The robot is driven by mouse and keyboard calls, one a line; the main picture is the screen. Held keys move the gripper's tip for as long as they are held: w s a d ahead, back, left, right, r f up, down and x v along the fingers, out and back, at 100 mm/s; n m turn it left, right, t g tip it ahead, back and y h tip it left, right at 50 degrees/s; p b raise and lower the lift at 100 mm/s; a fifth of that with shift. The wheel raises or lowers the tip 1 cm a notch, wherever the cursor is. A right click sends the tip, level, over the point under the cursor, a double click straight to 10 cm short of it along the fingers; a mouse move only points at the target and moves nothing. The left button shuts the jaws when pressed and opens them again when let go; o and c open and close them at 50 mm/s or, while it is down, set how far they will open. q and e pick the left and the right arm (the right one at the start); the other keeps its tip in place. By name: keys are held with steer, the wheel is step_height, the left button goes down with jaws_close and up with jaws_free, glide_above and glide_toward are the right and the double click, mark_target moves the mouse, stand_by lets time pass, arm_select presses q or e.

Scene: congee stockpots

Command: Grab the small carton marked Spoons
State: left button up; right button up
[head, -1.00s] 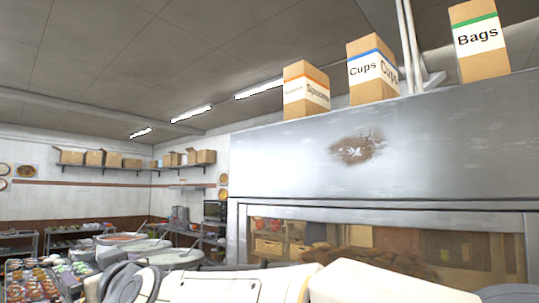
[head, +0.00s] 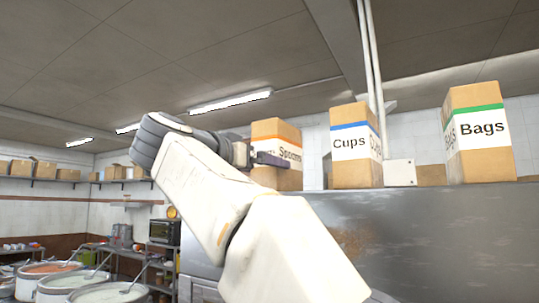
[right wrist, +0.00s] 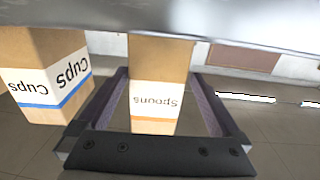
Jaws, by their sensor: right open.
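The Spoons carton (head: 276,130) is brown with an orange stripe and a white label, and stands upright on top of the steel hood (head: 440,225). My right gripper (head: 262,158) is at it, with one dark finger across the carton's labelled side; the other finger is hidden. In the right wrist view the carton (right wrist: 157,95) appears upside down between the two spread fingers (right wrist: 160,85) of the open right gripper. I cannot tell whether either finger touches it. My left gripper is out of view.
The blue-striped Cups carton (head: 350,172) stands close to the right of the Spoons carton, also seen beside the fingers in the right wrist view (right wrist: 45,65). The green-striped Bags carton (head: 482,165) is farther right. Large pots (head: 75,285) stand low at left.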

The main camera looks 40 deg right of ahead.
steer(key=shift+w+d, duration=0.25)
steer(key=shift+d, duration=0.4)
steer(key=p+x, duration=0.2)
steer(key=x, duration=0.2)
steer(key=shift+s+d+r, duration=0.1)
steer(key=shift+s+d, duration=0.05)
steer(key=shift+d, duration=0.15)
steer(key=shift+w+d, duration=0.2)
steer(key=c, duration=1.2)
steer(key=shift+c, duration=1.4)
